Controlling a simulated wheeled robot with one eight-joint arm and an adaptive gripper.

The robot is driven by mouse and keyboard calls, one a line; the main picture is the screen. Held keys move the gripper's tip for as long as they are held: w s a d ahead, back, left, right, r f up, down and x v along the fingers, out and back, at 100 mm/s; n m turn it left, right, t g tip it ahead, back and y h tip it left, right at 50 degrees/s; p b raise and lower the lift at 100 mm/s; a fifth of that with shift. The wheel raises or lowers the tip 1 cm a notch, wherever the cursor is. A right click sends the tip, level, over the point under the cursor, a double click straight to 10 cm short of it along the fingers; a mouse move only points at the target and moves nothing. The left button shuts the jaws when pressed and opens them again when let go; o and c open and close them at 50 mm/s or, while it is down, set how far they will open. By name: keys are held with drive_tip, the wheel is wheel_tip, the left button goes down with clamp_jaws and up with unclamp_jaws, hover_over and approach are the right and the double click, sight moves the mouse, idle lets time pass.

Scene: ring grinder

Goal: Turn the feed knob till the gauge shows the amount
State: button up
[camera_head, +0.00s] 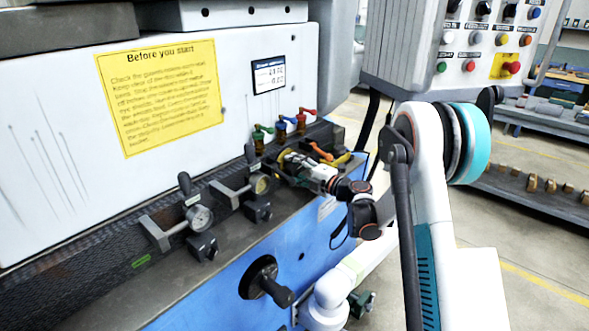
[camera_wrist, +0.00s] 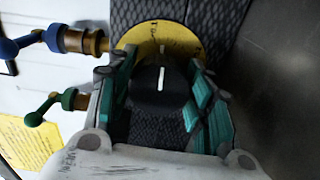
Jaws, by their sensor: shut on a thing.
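In the wrist view a black knob (camera_wrist: 155,95) with a white pointer line stands in front of a round yellow plate (camera_wrist: 160,35). The pointer line is close to upright in that picture. My gripper (camera_wrist: 158,88) has its teal-padded fingers on either side of the knob and is shut on it. In the head view my gripper (camera_head: 288,165) reaches to the bench ledge below the coloured valves, and it hides most of the knob. A small screen (camera_head: 269,75) on the white panel shows digits too small to read surely. Two round dial gauges (camera_head: 199,218) (camera_head: 261,185) sit on brackets to the left.
Valves with green, blue and red handles (camera_head: 281,127) stand just behind my gripper; two show close on the left of the wrist view. A yellow notice (camera_head: 160,95) is on the panel. A black crank handle (camera_head: 266,280) juts from the blue front. A button box (camera_head: 480,45) hangs at right.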

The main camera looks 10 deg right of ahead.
idle(0.4)
drive_tip(key=o, duration=1.1)
drive_tip(key=v, duration=1.2)
